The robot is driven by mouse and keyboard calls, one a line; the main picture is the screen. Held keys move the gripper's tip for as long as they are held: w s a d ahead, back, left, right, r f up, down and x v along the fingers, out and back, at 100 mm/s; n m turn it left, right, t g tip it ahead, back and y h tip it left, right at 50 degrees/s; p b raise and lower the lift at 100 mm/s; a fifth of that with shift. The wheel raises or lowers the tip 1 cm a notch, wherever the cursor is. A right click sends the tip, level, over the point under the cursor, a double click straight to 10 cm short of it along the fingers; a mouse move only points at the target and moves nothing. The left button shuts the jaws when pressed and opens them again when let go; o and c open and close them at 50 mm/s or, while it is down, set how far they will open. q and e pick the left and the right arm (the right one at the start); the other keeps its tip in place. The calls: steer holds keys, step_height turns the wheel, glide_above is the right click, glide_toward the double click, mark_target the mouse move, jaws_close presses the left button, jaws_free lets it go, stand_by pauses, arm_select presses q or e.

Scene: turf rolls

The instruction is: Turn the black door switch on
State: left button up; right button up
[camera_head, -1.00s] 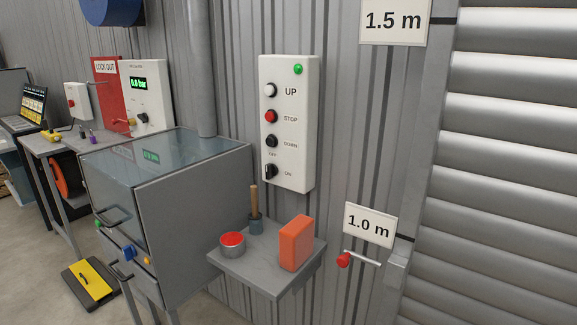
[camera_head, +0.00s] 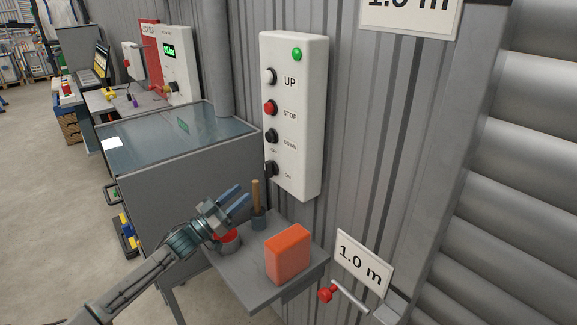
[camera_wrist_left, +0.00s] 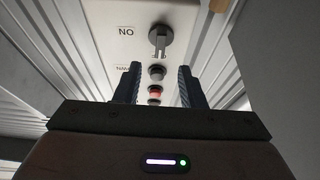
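The black door switch (camera_head: 270,169) is the lowest control on a white wall panel (camera_head: 300,120). An ON label is to its right and a small label is above it. The switch also shows in the left wrist view (camera_wrist_left: 160,38), where the panel appears upside down. There its handle stands in line with the button row, not turned towards the ON label. My left gripper (camera_head: 237,194) is open and empty, left of and below the switch, apart from it. In the left wrist view its two fingers (camera_wrist_left: 158,75) point towards the panel. My right gripper is not in view.
Below the panel is a grey shelf (camera_head: 238,272) with an orange block (camera_head: 288,255), a red-topped tin (camera_head: 228,243) and a wooden-handled tool (camera_head: 256,195). A grey glass-topped cabinet (camera_head: 190,185) stands left. A red-knobbed lever (camera_head: 327,294) sticks out at lower right.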

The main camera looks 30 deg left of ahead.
mark_target(265, 171)
arm_select(q)
steer(key=p+x, duration=0.1)
steer(key=x, duration=0.2)
steer(key=p+x, duration=0.1)
steer(key=x, duration=0.2)
steer(key=p+x, duration=0.1)
steer(key=x, duration=0.2)
steer(key=shift+w+r+p, duration=0.2)
steer(key=shift+r+p, duration=0.2)
steer(key=shift+r, duration=0.05)
steer(key=shift+w+d, duration=0.15)
steer(key=shift+w, duration=0.15)
jaws_close()
